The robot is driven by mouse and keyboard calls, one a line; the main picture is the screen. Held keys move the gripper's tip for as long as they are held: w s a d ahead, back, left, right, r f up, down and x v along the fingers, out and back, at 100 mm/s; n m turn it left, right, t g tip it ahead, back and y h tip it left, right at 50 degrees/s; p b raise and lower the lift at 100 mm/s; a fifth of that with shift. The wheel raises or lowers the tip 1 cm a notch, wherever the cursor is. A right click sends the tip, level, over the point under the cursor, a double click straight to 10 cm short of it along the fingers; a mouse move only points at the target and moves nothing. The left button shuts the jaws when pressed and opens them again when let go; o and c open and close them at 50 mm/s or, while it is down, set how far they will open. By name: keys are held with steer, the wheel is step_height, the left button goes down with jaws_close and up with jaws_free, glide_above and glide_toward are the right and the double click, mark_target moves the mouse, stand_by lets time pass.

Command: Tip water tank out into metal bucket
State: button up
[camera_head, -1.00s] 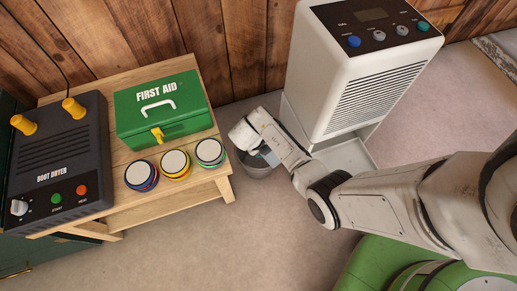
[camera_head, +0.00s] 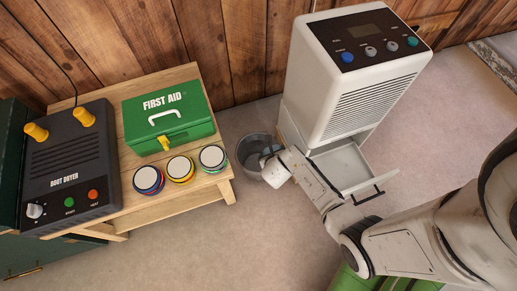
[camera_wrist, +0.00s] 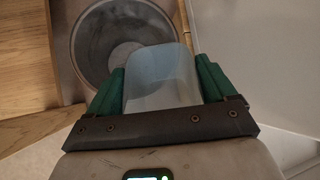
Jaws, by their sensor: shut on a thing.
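The grey metal bucket (camera_head: 250,143) stands on the floor between the wooden bench and the white machine. Looking down in the wrist view, the bucket (camera_wrist: 100,35) lies beyond my gripper, its round inside in sight. My gripper (camera_wrist: 160,68) is shut on the water tank (camera_wrist: 158,88), a clear, pale container between the green fingers. The tank's far end overlaps the bucket's opening in that view. In the head view my gripper (camera_head: 270,164) is at the bucket's right front side, and the wrist hides most of the tank. I cannot tell the tank's tilt or whether water is in it.
A white machine (camera_head: 350,90) stands right of the bucket, with an open drawer (camera_head: 345,165) and dark handle at its base. A bench (camera_head: 190,195) at left holds a green first aid box (camera_head: 168,118), a boot dryer (camera_head: 70,160) and several round tins.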

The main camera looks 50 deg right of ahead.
steer(key=shift+s+a+f, duration=0.1)
steer(key=shift+s+f, duration=0.15)
steer(key=shift+s, duration=0.2)
steer(key=shift+s+a+r+m+t+b, duration=0.1)
steer(key=shift+s+r+m+t+b, duration=0.15)
steer(key=shift+s+t, duration=0.55)
steer(key=shift+s+t+h+b, duration=0.2)
steer(key=shift+t+h+b, duration=0.1)
steer(key=shift+t+b, duration=0.15)
steer(key=b, duration=0.2)
steer(key=s+f+t+b, duration=0.1)
steer(key=b, duration=0.1)
steer(key=s+m+t+b, duration=0.1)
steer(key=b, duration=0.1)
steer(key=shift+s+a+f+h, duration=0.1)
steer(key=shift+a+f+h, duration=0.15)
steer(key=shift+h, duration=0.15)
steer(key=shift+s+m+t+b, duration=0.25)
steer(key=shift+t+b, duration=0.1)
steer(key=shift+b, duration=0.9)
steer(key=shift+s, duration=0.1)
steer(key=shift+s+h+b, duration=0.1)
steer(key=shift+h+b, duration=0.2)
steer(key=shift+b, duration=0.15)
